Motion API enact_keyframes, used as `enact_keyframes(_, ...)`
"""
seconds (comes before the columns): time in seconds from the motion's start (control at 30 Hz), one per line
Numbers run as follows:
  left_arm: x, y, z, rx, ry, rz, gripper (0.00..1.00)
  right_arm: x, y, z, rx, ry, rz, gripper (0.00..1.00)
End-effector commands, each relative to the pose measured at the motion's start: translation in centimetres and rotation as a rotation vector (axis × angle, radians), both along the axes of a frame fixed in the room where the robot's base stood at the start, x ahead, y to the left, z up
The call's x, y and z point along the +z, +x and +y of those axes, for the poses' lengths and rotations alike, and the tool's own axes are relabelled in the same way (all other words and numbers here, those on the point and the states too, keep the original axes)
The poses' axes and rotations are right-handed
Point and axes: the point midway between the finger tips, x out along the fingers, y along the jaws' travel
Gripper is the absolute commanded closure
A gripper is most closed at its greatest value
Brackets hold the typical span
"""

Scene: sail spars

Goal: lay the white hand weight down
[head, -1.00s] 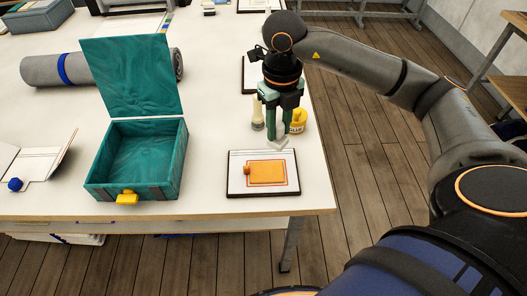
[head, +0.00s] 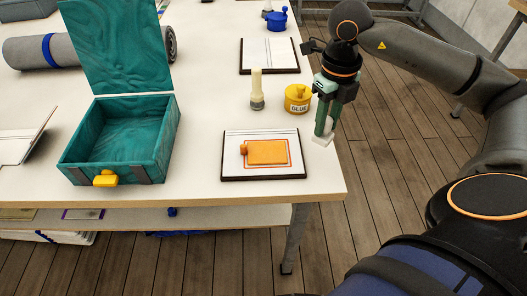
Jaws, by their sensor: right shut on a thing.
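The white hand weight (head: 323,140) is a small pale piece at the fingertips of my right gripper (head: 324,131); the fingers hide part of it. The gripper is shut on it and points down by the table's right edge, right of the glue pot. I cannot tell whether the weight touches the table. A dark-edged board (head: 235,173) with a white sheet lies near the front edge, left of the weight. An orange block with a knob (head: 267,152) lies on its outlined area. My left gripper is not in view.
The yellow glue pot (head: 297,98) and a beige-topped bottle (head: 256,90) stand behind the board. An open teal box (head: 160,150) is at left. Another board (head: 268,55) and a blue pot (head: 278,19) are farther back. Table (head: 215,110) is bare between box and boards.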

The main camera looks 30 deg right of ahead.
Motion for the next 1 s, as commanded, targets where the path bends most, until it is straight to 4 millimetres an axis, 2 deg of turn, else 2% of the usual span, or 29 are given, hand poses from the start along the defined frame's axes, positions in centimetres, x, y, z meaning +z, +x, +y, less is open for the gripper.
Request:
enact_keyframes(0.03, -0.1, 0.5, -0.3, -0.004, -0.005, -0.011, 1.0, -0.6, 0.0, 0.0, 0.0, 0.0, -0.002, 1.0)
enact_keyframes(0.2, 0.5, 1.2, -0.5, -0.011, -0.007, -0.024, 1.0, -0.8, 0.0, 0.0, 0.0, 0.0, -0.002, 1.0)
enact_keyframes(0.53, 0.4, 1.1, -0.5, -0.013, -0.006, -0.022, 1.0, -0.9, 0.0, 0.0, 0.0, 0.0, -0.002, 1.0)
enact_keyframes(1.0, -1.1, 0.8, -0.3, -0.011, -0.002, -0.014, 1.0, -2.2, 0.0, 0.0, 0.0, 0.0, -0.002, 1.0)
